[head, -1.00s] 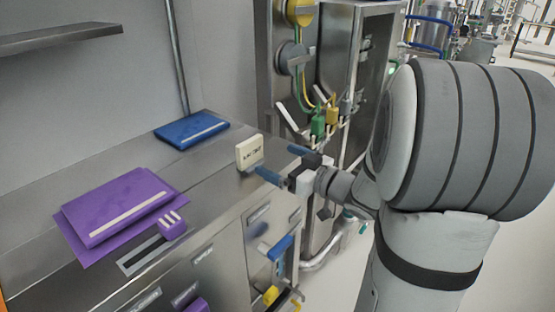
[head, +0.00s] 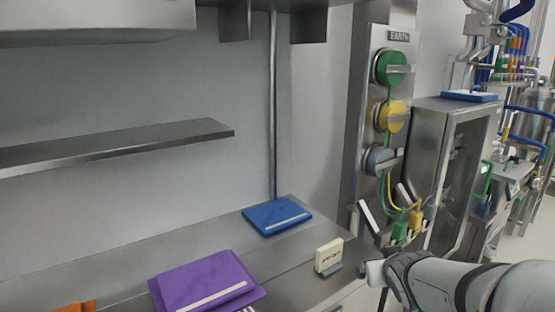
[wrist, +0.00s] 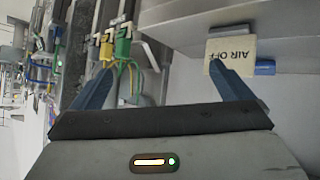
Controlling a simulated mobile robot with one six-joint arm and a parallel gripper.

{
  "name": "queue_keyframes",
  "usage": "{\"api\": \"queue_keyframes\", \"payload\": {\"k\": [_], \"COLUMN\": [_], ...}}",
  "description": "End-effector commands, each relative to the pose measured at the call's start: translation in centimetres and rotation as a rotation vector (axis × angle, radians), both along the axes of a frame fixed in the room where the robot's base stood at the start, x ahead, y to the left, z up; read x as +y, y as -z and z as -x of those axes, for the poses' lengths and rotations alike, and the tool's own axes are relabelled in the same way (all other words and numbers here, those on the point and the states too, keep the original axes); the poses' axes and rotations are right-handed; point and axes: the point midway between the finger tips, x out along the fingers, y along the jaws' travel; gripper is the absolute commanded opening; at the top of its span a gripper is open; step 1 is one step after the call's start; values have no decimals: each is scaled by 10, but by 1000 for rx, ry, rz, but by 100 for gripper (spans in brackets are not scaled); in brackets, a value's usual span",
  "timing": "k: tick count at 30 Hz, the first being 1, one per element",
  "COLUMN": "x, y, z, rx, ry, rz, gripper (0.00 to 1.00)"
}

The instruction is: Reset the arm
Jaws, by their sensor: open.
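My gripper (wrist: 160,68) shows in the wrist view with its two blue fingers spread wide and nothing between them. In the head view my grey arm reaches in from the lower right, and its fingers cannot be made out. A cream "AIR OFF" sign block (head: 328,255) stands upright near the bench's right end. In the wrist view the sign (wrist: 232,48) appears upside down, just beyond the tip of the right-hand finger. I cannot tell whether they touch.
The steel bench (head: 222,233) holds a blue folder (head: 277,214) and a purple folder (head: 205,283). A shelf (head: 120,144) juts from the wall above.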

Motion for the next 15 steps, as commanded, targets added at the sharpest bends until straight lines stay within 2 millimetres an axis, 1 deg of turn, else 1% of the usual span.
{"api": "queue_keyframes", "payload": {"k": [1,5,9,12,15], "x": [5,20,44,62,76], "y": [-11,-15,-20,-24,-27], "z": [12,49,94,124,146], "rx": [54,220,407,525,613], "ry": [20,63,70,52,32], "rz": [-8,-45,-103,-144,-177], "gripper": [99,99,99,99,99]}}
